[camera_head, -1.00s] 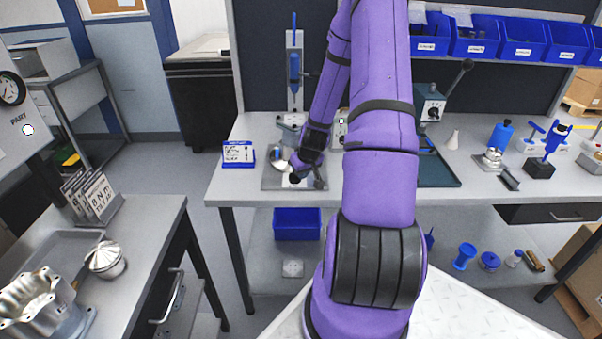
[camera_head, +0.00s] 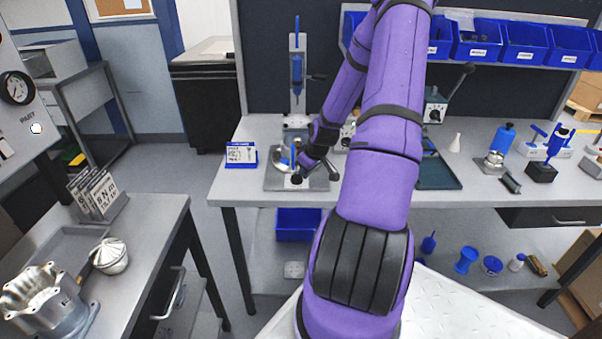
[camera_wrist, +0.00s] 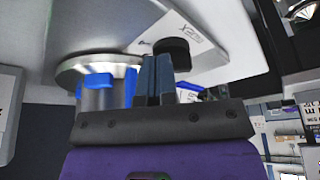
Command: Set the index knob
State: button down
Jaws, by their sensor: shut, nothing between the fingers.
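The index knob, a small black knob (camera_wrist: 172,52), sits on a white label marked "X20" on a grey metal plate (camera_wrist: 235,45) in the wrist view. My gripper (camera_wrist: 157,65) is shut and empty, its fingertips overlapping the knob's lower left edge in the picture. I cannot tell whether they touch it. In the head view my gripper (camera_head: 302,170) is low over the fixture plate (camera_head: 273,184) on the bench. The knob is too small and dark there to separate clearly from the gripper.
A silver round part (camera_wrist: 90,65) with blue pieces stands close left of my fingers. Behind the fixture rises a blue-handled press (camera_head: 296,75). A blue-framed card (camera_head: 240,154) stands left on the bench, and a dark green tray (camera_head: 437,172) lies right.

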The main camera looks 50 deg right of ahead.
jog(key=shift+w+d+n+y, duration=0.15)
jog(key=shift+n+y, duration=0.15)
jog(key=shift+n, duration=0.5)
jog(key=shift+w+d+n+y, duration=0.15)
jog(key=shift+n+y, duration=0.15)
jog(key=shift+n, duration=0.5)
jog(key=shift+s, duration=0.15)
dwell(0.3)
